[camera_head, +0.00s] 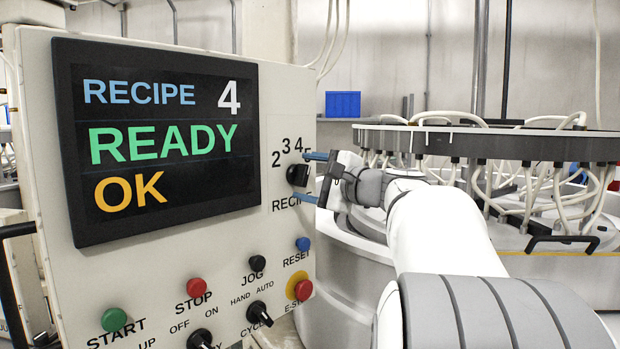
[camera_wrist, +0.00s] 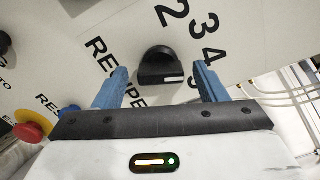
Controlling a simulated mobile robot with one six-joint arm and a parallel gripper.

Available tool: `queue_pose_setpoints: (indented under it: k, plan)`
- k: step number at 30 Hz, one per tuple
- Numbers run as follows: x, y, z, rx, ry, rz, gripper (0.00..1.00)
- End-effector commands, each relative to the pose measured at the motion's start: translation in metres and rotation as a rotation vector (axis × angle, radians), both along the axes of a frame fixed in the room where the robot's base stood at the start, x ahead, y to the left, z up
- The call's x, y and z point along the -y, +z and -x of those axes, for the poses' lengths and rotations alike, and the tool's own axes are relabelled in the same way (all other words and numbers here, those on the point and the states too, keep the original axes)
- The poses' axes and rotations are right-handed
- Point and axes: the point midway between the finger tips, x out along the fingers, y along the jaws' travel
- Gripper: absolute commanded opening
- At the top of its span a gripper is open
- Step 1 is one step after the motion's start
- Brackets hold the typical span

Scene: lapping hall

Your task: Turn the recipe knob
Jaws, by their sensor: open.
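The recipe knob (camera_head: 298,175) is a black rotary knob at the right side of the control panel, under an arc of numerals 2, 3, 4 and a partly hidden one. In the wrist view the knob (camera_wrist: 160,66) shows a white mark at its lower right. My gripper (camera_head: 311,178) is open in front of the knob. In the wrist view its blue fingers (camera_wrist: 160,84) stand on either side of the knob, with a visible gap on each side. The panel's screen (camera_head: 160,140) reads "RECIPE 4", "READY", "OK".
Below the knob are a blue RESET button (camera_head: 303,244), a red emergency stop (camera_head: 303,290) on yellow, a black JOG button (camera_head: 258,263) and other switches. A round lapping machine (camera_head: 480,145) with hoses stands behind my arm at right. A blue bin (camera_head: 343,104) stands farther back.

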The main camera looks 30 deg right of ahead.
Motion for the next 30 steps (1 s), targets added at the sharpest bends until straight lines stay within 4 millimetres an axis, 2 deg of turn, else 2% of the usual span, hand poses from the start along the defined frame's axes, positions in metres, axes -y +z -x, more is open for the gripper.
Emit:
queue_pose_setpoints:
  k: [7,15,19,24,30]
  plan:
    - [0.004,0.0,0.009,0.002,-0.002,0.0,0.65]
    - [0.021,-0.002,0.052,0.001,-0.004,0.002,0.65]
    - [0.026,-0.001,0.066,0.001,-0.004,0.001,0.65]
    - [0.028,0.0,0.073,0.001,-0.001,0.0,0.65]
    - [0.028,0.0,0.073,0.0,0.0,0.0,0.65]
